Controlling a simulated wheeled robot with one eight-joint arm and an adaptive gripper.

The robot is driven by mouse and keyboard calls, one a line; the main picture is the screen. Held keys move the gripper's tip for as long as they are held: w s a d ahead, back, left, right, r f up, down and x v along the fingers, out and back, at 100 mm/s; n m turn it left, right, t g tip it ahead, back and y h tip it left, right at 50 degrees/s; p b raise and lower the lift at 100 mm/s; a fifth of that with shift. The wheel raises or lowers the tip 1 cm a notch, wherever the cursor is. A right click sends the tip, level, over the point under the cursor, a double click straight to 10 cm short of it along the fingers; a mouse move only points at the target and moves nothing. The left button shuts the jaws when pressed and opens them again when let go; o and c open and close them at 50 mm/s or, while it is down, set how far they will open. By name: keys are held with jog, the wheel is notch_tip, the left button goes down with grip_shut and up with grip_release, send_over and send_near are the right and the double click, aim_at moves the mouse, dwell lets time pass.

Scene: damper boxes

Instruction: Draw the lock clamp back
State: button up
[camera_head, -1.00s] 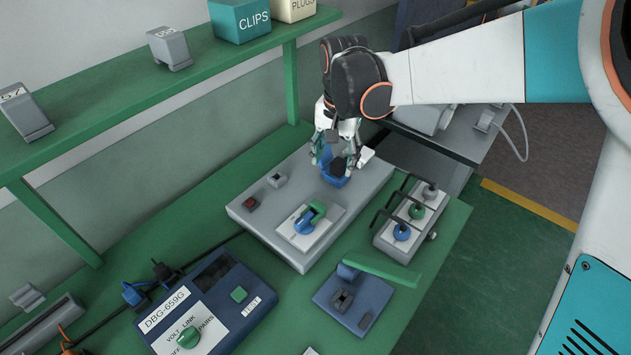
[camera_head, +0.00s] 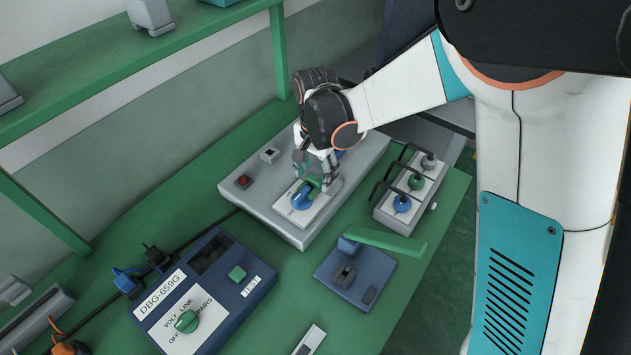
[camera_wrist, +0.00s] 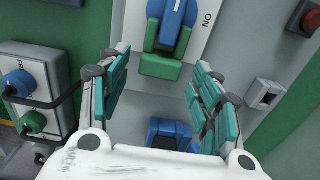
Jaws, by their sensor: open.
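A white plate (camera_head: 318,210) on the light grey box (camera_head: 290,235) bears a blue lever (camera_head: 300,201) with a green clamp-like piece (camera_head: 314,184) at its end. I take the green piece as the lock clamp, but cannot be sure.
A blue part (camera_wrist: 170,132) lies on the box behind the fingers. A red button (camera_head: 243,181) and small grey switch (camera_head: 270,155) sit on the box. A barred grey unit (camera_head: 410,215) stands to the right, a blue meter (camera_head: 205,290) at front left.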

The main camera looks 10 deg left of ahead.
jog(key=shift+f, duration=1.3)
jog(key=shift+c, duration=0.5)
grip_shut()
jog(key=shift+w+d, duration=0.45)
jog(key=shift+w, duration=0.3)
jog(key=shift+w+d, duration=0.45)
jog(key=shift+w, duration=0.25)
jog(key=shift+o, duration=0.5)
grip_release()
jog(key=shift+w, duration=0.1)
jog(key=shift+r, duration=0.1)
notch_tip(320, 180, up, 12)
